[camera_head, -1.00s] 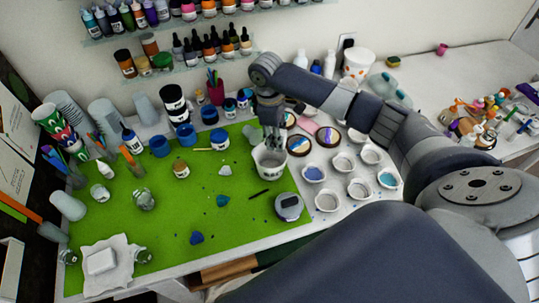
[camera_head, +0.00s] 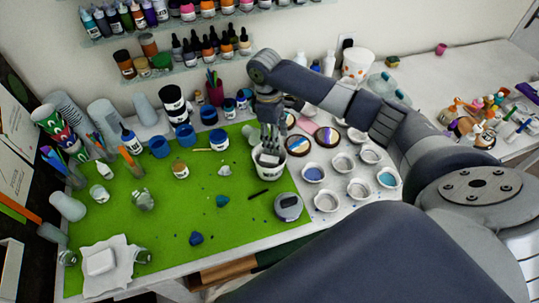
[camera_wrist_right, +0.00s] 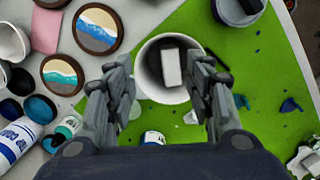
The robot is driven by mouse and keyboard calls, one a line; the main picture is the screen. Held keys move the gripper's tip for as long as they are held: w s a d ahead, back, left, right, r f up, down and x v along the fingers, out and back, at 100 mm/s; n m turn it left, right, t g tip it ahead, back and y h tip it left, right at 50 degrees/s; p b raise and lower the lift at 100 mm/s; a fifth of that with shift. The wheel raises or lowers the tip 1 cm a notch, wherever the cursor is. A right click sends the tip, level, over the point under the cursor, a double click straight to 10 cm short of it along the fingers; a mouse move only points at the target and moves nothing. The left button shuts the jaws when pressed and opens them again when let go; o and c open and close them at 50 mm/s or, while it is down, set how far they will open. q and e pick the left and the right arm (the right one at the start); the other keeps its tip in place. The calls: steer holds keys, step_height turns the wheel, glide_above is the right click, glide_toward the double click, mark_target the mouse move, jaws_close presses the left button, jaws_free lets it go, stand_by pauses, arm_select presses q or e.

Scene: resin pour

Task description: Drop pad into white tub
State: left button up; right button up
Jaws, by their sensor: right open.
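The white tub (camera_head: 267,174) stands on the green mat near its right edge. It also shows in the right wrist view (camera_wrist_right: 148,84), where I look down into it. The pad (camera_wrist_right: 171,67), a small pale block with a grey side, is inside the tub, apart from both fingers. In the head view the pad (camera_head: 269,159) shows just inside the tub's rim. My right gripper (camera_wrist_right: 162,66) is open and empty above the tub, its fingers spread to either side of the opening; it also shows in the head view (camera_head: 270,141). My left gripper is not in view.
Several small white cups (camera_head: 327,201) stand right of the tub, and painted round coasters (camera_head: 299,145) lie behind them. A grey scale-like device (camera_head: 288,206) sits in front of the tub. Jars and bottles line the back. The middle of the green mat (camera_head: 175,205) is mostly clear.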

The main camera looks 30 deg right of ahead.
step_height(320, 180, up, 10)
steer(key=w+a, duration=0.1)
steer(key=shift+r, duration=0.2)
stand_by(0.4)
